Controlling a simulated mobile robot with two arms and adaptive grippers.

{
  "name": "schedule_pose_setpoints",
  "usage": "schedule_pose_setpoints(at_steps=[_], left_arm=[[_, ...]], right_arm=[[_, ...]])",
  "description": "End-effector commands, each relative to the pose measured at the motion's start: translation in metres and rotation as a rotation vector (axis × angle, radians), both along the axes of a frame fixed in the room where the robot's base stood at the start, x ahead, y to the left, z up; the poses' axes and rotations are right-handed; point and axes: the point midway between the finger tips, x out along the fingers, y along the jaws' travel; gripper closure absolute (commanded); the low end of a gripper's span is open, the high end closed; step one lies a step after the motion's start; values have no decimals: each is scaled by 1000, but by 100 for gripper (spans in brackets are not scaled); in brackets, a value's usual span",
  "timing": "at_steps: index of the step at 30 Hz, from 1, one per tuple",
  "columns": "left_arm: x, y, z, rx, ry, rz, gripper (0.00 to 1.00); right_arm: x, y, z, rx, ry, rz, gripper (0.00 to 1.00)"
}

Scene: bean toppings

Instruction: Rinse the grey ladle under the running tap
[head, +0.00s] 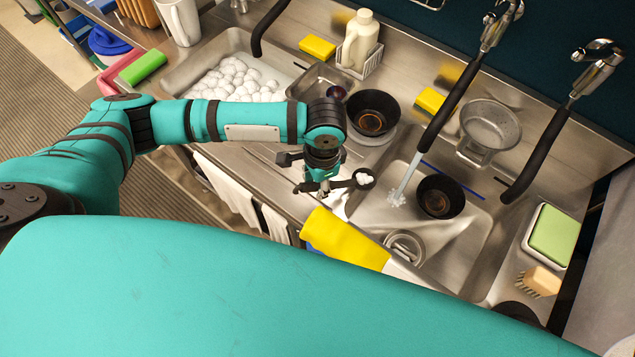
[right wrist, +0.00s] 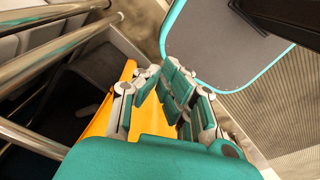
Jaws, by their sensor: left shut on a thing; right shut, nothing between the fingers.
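The grey ladle (head: 363,178) is held by my left gripper (head: 322,187), which is shut on its handle. Its dark bowl points right, over the left edge of the right sink basin, with something white in it. The running tap (head: 445,110) sends a stream of water (head: 406,178) into that basin. The stream falls to the right of the ladle bowl, apart from it. My right gripper (right wrist: 170,98) shows only in the right wrist view, shut and empty, near a yellow-orange surface.
The right basin (head: 470,232) holds a black bowl (head: 440,196) and a metal container (head: 405,246). A yellow cloth (head: 345,240) hangs over the front edge. A second black bowl (head: 374,112) stands behind the ladle. The left basin is full of white foam (head: 238,82).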

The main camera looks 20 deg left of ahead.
Motion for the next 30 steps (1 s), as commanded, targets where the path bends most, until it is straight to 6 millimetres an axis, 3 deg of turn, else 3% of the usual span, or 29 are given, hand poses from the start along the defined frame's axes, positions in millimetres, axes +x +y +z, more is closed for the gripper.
schedule_pose_setpoints(at_steps=[9, 28, 30], left_arm=[[18, -21, -13, -2, -3, -2, 100], [65, -75, -34, -2, -3, -1, 100], [70, -82, -30, -1, -1, 1, 100]], right_arm=[[0, -14, -31, -17, 1, -3, 100], [-1, -7, -106, -9, 2, -2, 100], [-1, -5, -102, -5, 2, -2, 100]])
